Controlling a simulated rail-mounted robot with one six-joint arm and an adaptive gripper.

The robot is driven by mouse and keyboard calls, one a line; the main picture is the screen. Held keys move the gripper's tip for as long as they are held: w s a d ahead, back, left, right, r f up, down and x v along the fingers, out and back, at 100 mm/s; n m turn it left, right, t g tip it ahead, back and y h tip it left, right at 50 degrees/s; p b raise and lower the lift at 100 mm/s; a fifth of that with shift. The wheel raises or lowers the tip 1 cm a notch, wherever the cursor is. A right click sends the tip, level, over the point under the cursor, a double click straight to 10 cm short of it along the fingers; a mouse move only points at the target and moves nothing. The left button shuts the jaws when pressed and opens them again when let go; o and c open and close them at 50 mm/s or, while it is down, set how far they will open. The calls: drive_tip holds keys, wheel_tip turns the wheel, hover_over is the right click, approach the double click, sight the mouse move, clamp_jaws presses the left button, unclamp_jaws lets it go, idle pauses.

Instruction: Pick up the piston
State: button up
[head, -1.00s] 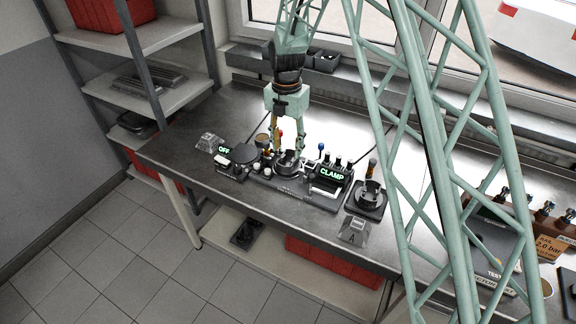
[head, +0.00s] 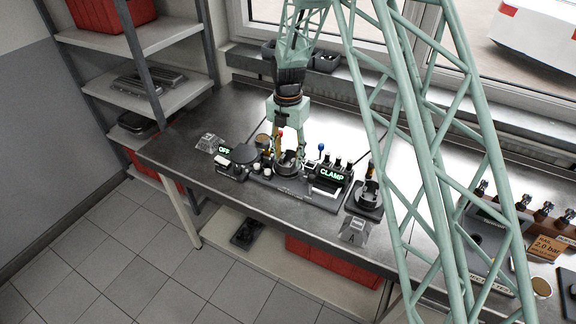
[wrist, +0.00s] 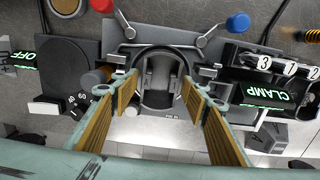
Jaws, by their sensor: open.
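A round dark part that looks like the piston (wrist: 158,82) sits in the fixture in the middle of the wrist view, its hollow grey inside facing up. In the head view it shows as a small dark round shape (head: 289,166) on the fixture, partly hidden by my fingers. My gripper (head: 291,150) is over the fixture, pointing down. In the wrist view its two gold-padded fingers (wrist: 159,92) are apart, one on each side of the round part, with nothing held. I cannot tell whether the fingertips reach down to its rim.
The fixture has a lit CLAMP panel (wrist: 272,88), a red knob (wrist: 141,16) and a blue knob (wrist: 238,22) close around the fingers. A dark round disc (wrist: 72,62) and an OFF sign (wrist: 18,60) are at left. A second dark stand (head: 367,198) is at right.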

sight(288, 165)
drive_tip(key=shift+f, duration=0.95)
drive_tip(key=c, duration=1)
drive_tip(key=shift+o, duration=0.2)
drive_tip(key=shift+r, duration=0.2)
wheel_tip(288, 165, up, 10)
drive_tip(key=shift+f, duration=0.15)
